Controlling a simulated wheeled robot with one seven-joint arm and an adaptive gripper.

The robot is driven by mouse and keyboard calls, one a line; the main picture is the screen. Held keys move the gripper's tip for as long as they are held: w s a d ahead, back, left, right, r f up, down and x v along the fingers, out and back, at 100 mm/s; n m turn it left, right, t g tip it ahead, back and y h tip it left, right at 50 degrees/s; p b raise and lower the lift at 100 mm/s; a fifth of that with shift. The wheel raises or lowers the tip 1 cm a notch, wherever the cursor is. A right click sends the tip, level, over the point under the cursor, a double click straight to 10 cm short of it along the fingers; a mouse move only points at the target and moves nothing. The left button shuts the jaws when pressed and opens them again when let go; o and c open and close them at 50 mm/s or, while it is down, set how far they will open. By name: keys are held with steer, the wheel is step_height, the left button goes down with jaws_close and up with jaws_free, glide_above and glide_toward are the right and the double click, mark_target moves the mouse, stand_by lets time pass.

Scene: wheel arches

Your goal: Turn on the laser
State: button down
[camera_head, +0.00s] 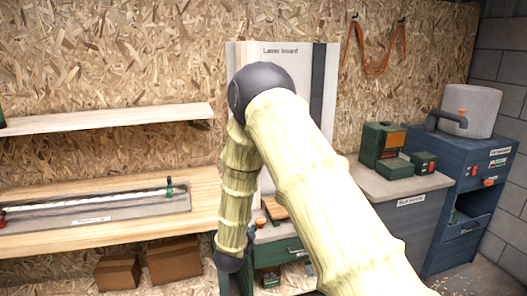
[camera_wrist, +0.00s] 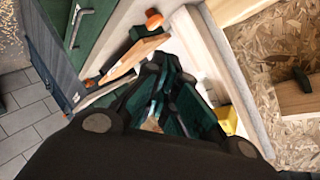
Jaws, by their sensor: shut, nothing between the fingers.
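A pale board with a dark vertical strip (camera_head: 318,85), labelled something like "Laser board", stands against the wall behind my arm. My arm hides much of it. I cannot tell which item is the laser or its switch. In the wrist view my gripper (camera_wrist: 172,70) is shut and empty. Its dark fingers point into a pale recess, near a wooden piece (camera_wrist: 136,54) and an orange knob (camera_wrist: 153,20). I cannot tell whether they touch anything.
A long grey tray (camera_head: 120,211) with a rail lies on the left wooden bench, under a shelf (camera_head: 105,119). Cardboard boxes (camera_head: 174,262) are below. A green machine (camera_head: 383,146) stands on the right counter, beside a blue cabinet (camera_head: 470,190). A yellow item (camera_wrist: 228,120) is right of my fingers.

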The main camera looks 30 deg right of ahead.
steer(key=w+d+r+m+h, duration=0.2)
steer(key=r+m, duration=0.1)
steer(key=r, duration=0.5)
steer(key=w+d+r+m+g+h+p, duration=0.1)
steer(key=r+m, duration=0.3)
steer(key=r, duration=0.4)
steer(key=w+d+r+m+h+p, duration=0.1)
steer(key=w+d+r+m+h, duration=0.1)
steer(key=r, duration=0.6)
steer(key=shift+w+d+r+m+g+h, duration=0.35)
steer(key=shift+w+d+m, duration=0.15)
steer(key=shift+w+m, duration=0.45)
steer(key=w+a+p+x, duration=0.1)
steer(key=p+x, duration=0.5)
steer(key=x, duration=0.6)
steer(key=shift+w+f, duration=0.2)
steer(key=shift+w, duration=0.75)
steer(key=shift+d, duration=0.1)
